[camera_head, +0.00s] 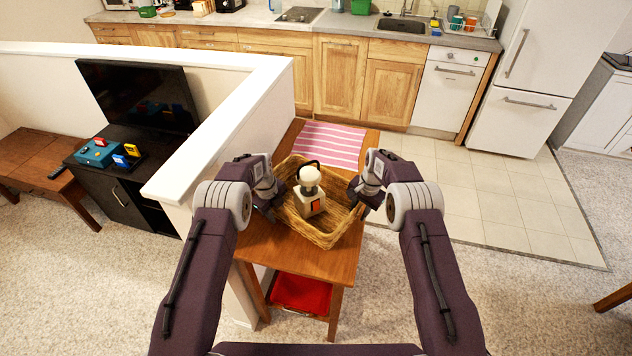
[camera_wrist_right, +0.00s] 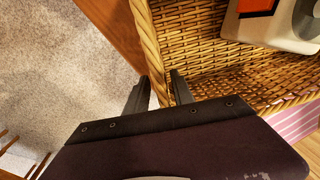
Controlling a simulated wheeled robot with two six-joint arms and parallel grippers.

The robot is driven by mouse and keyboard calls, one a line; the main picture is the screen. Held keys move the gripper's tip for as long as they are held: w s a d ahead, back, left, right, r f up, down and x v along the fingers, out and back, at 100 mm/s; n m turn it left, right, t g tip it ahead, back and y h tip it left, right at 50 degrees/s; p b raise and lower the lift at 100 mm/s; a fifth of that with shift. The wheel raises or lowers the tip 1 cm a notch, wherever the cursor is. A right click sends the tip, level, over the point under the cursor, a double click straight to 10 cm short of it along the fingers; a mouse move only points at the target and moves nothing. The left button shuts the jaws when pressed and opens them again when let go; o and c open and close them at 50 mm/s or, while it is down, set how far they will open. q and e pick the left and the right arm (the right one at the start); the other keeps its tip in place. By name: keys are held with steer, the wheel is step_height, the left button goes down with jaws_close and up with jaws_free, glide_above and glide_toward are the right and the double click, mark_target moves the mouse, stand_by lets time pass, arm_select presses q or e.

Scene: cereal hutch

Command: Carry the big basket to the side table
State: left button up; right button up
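The big basket (camera_head: 336,228) is woven wicker and sits on a narrow wooden table (camera_head: 290,258) beside the white half wall. A cream object with an orange panel and a round top (camera_head: 309,191) stands inside it. My left gripper (camera_head: 275,203) is at the basket's left side; its fingers are too small to judge. My right gripper (camera_head: 357,200) is at the right side. In the right wrist view, the right gripper's fingers (camera_wrist_right: 160,88) lie on either side of the basket wall (camera_wrist_right: 151,50), close against it. I cannot tell which table is the side table.
A low wooden table (camera_head: 35,150) with a remote stands far left, next to a black TV cabinet (camera_head: 125,190). A red bin (camera_head: 300,293) is on the shelf below the basket's table. A pink striped mat (camera_head: 325,145) lies behind. Tiled floor (camera_head: 480,195) at right is clear.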

arm_select(q)
steer(key=shift+d+r, duration=0.1)
arm_select(e)
steer(key=shift+a, duration=0.1)
arm_select(q)
steer(key=shift+r, duration=0.1)
step_height(320, 180, up, 12)
steer(key=s+a, duration=0.1)
steer(key=shift+s+f, duration=0.15)
steer(key=shift+f, duration=0.05)
arm_select(e)
step_height(320, 180, up, 12)
steer(key=s+d, duration=0.1)
arm_select(q)
steer(key=shift+r, duration=0.1)
arm_select(e)
steer(key=shift+d, duration=0.1)
